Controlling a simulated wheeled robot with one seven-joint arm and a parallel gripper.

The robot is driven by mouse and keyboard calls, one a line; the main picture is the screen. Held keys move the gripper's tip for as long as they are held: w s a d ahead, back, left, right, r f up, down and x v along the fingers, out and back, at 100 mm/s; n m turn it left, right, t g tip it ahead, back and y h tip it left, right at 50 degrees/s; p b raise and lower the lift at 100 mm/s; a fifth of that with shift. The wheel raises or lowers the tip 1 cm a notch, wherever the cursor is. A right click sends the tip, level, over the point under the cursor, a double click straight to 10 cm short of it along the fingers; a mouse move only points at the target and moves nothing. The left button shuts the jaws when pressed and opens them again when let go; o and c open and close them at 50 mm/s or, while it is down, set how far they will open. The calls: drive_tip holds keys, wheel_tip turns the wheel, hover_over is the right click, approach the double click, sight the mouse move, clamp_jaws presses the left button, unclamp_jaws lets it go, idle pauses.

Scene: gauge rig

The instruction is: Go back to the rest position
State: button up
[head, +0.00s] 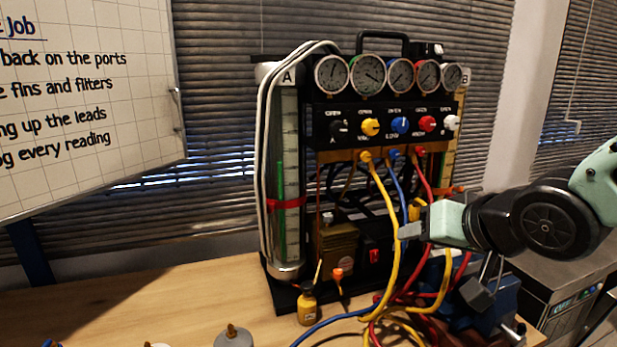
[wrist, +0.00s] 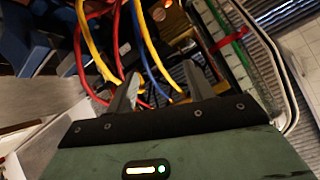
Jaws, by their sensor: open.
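My gripper (head: 412,231) is in front of the right part of the gauge rig (head: 350,128) in the head view, at the height of the hanging hoses. Its pale green body lies level and points left. In the wrist view my gripper (wrist: 160,92) shows two dark fingers spread apart with nothing held between them. The yellow hose (wrist: 95,45), the blue hose (wrist: 148,62) and the red hose (wrist: 84,50) pass beyond the fingers. In the head view the yellow hose (head: 388,200) runs close by the fingertips; whether they touch cannot be told.
The rig stands on a wooden bench (head: 150,300). A small yellow bottle (head: 307,305) and a grey weight (head: 233,337) stand at the front. A blue vise-like block (head: 495,305) sits under my arm. A whiteboard (head: 85,110) hangs at left. The bench's left part is mostly clear.

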drive_tip(key=s+a+f+n+g+h, duration=0.1)
drive_tip(key=s+f+n+g, duration=0.3)
drive_tip(key=s, duration=0.6)
drive_tip(key=s+a+f+n+g+h, duration=0.1)
drive_tip(key=s+a+f+n+g, duration=0.2)
drive_tip(key=s, duration=0.8)
drive_tip(key=f+n+g, duration=0.1)
drive_tip(key=g, duration=0.1)
drive_tip(key=shift+a+f+g+h, duration=0.3)
drive_tip(key=shift+f+g, duration=0.05)
drive_tip(key=shift+g, duration=0.05)
